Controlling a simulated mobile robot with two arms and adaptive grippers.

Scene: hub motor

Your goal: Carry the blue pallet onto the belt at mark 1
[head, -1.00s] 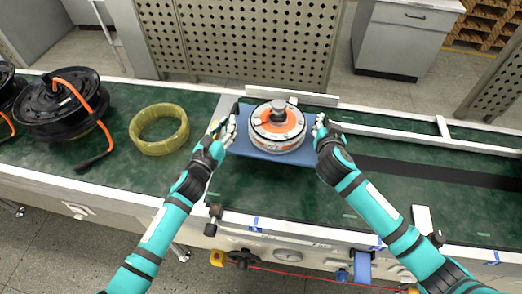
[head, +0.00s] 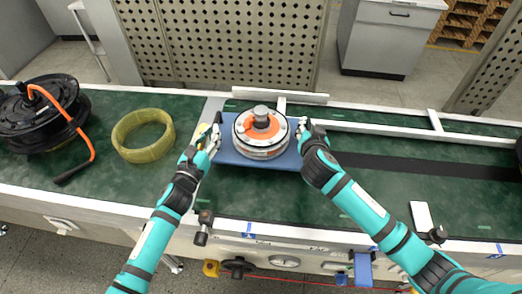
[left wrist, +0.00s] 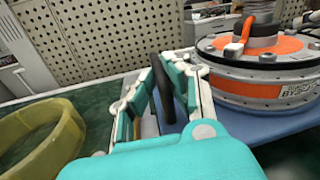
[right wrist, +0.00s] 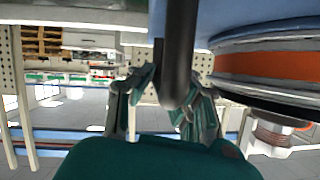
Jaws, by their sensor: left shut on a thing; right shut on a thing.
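The blue pallet (head: 232,157) is between my two grippers, over the left end of the belt (head: 330,197). A round hub motor (head: 261,131) with an orange and white top sits upright on it. My left gripper (head: 212,138) is shut on the pallet's left handle; the dark handle (left wrist: 166,88) shows between its fingers in the left wrist view. My right gripper (head: 303,134) is shut on the right handle; its dark bar (right wrist: 179,60) shows in the right wrist view. I cannot tell whether the pallet touches the belt.
A yellow ring (head: 143,135) and a black cable reel (head: 42,112) with an orange cable lie on the green bench at left. A white rail (head: 375,129) runs along the belt's back. A perforated panel (head: 222,45) stands behind. The belt to the right is largely clear.

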